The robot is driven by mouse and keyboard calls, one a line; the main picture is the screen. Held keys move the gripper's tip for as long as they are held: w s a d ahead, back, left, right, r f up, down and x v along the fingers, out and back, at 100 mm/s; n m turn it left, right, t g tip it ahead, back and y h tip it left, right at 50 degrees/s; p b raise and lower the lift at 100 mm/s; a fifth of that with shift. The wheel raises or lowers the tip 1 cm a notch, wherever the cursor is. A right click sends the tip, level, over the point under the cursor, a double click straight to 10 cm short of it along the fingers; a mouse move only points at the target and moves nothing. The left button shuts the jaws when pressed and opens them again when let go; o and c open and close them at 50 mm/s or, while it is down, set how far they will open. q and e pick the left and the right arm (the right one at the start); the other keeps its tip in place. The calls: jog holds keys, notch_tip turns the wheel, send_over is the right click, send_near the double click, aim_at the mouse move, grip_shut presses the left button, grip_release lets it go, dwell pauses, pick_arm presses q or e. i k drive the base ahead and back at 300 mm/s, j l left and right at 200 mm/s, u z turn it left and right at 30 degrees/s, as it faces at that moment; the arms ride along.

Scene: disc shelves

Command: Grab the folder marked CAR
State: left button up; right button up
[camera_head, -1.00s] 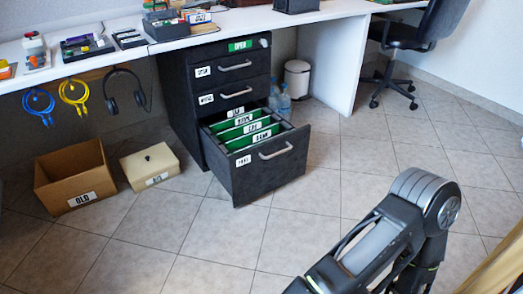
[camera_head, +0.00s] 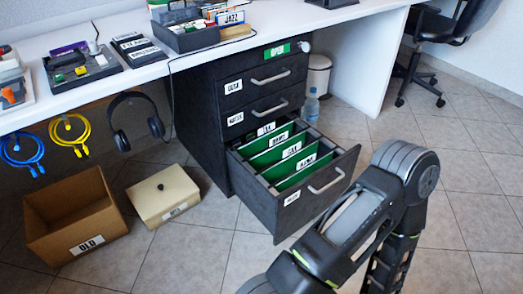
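Several green folders (camera_head: 272,157) with white labels stand upright in the open bottom drawer (camera_head: 262,205) of a black cabinet. Their labels are too small to read surely, so I cannot tell for certain which one is marked CAR; a middle label (camera_head: 292,150) may be it. One of my arms rises from the bottom and bends at the lower right, in front of the drawer's right side and apart from the folders. Its gripper is below the frame. My other gripper is not in view either.
The cabinet's upper drawers (camera_head: 262,97) are shut. A cardboard box (camera_head: 75,222) marked OLD and a cream box (camera_head: 163,196) stand on the floor at left. A white desk (camera_head: 130,75) overhangs. A bottle (camera_head: 311,104) and bin (camera_head: 318,72) stand behind the drawer.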

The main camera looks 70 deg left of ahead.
aim_at(276, 171)
jog(key=k+j, duration=0.1)
jog(key=j, duration=0.3)
jog(key=k+j, duration=0.1)
jog(key=j, duration=0.25)
jog(key=k+j, duration=0.1)
jog(key=j, duration=0.3)
jog(key=k+j, duration=0.1)
jog(key=j, duration=0.3)
